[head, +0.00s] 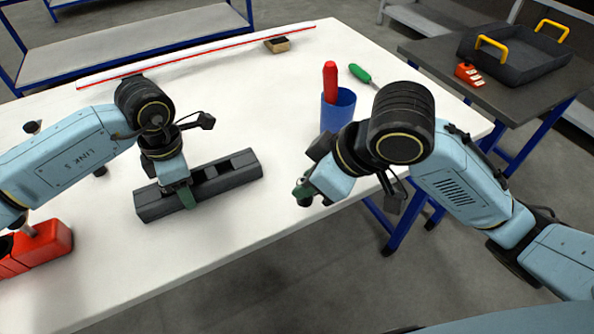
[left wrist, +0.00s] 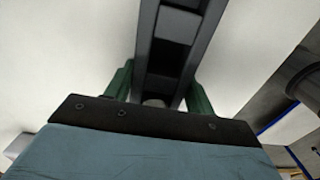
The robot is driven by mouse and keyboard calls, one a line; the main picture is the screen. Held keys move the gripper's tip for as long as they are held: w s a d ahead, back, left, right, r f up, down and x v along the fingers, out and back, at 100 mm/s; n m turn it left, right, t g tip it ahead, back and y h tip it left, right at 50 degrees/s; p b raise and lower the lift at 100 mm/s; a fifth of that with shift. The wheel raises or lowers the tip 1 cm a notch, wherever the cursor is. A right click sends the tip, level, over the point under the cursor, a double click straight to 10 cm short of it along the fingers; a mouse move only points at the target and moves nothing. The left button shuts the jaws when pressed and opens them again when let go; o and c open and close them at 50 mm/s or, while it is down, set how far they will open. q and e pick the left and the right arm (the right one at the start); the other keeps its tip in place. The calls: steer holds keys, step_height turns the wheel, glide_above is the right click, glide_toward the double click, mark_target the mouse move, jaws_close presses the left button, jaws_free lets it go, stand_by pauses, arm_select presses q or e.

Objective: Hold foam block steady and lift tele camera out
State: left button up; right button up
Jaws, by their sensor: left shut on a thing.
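The dark grey foam block (head: 228,179) lies on the white table, long and with slots in its top. My left gripper (head: 186,196) comes down over its left half, with green fingers on both sides, shut on it. In the left wrist view the foam block (left wrist: 146,40) runs between the two green fingers (left wrist: 155,92). No tele camera can be made out; dark shapes in the slots are hard to tell apart.
A blue cup (head: 338,108) holds a red-handled tool (head: 330,80), with a green-handled screwdriver (head: 362,75) beside it. A red box (head: 45,243) stands at front left. A long white strip (head: 190,56) and a brush (head: 277,45) lie at the back. A black tray (head: 515,55) stands on the side table.

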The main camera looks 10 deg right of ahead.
arm_select(q)
steer(key=o, duration=1.1)
step_height(320, 180, up, 12)
